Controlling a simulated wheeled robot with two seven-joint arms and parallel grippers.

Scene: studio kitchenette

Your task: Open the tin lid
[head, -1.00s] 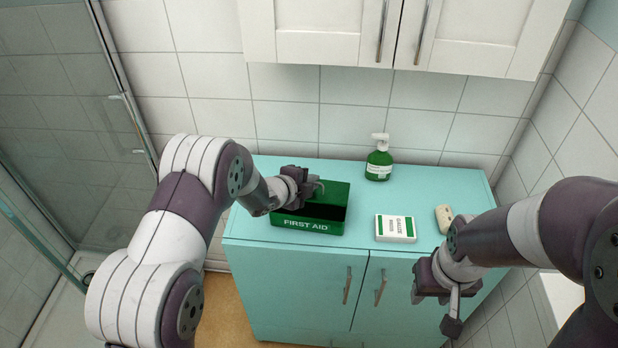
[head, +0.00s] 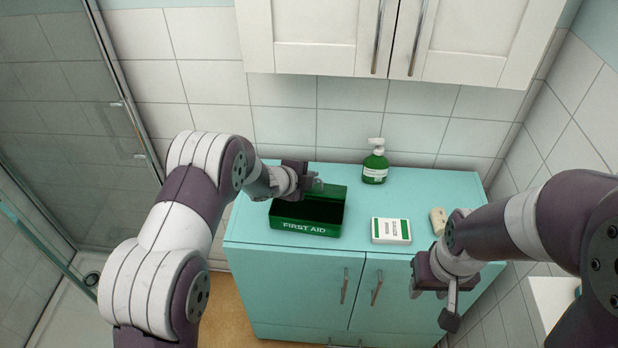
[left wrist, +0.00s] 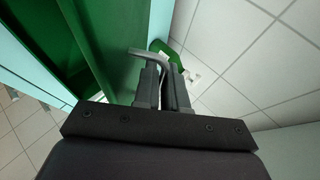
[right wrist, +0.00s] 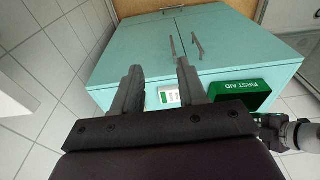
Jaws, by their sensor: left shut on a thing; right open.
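The green FIRST AID tin (head: 306,229) stands on the turquoise counter with its dark inside showing. Its green lid (head: 333,193) is raised at the back edge, tilted up. My left gripper (head: 312,184) is at the upper left of the lid, shut on its grey metal handle. In the left wrist view, the handle (left wrist: 150,54) shows at the fingertips, beside the green lid (left wrist: 110,45). My arm hides part of the lid's left side. My right gripper (head: 449,300) is open and empty in front of the counter's right part; its spread fingers show in the right wrist view (right wrist: 160,80).
A white-and-green box (head: 391,231) lies right of the tin, with a beige bar (head: 438,221) beyond it. A green pump bottle (head: 375,165) stands at the back. White wall cabinets (head: 400,38) hang above. The counter (head: 430,188) is clear right of the bottle.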

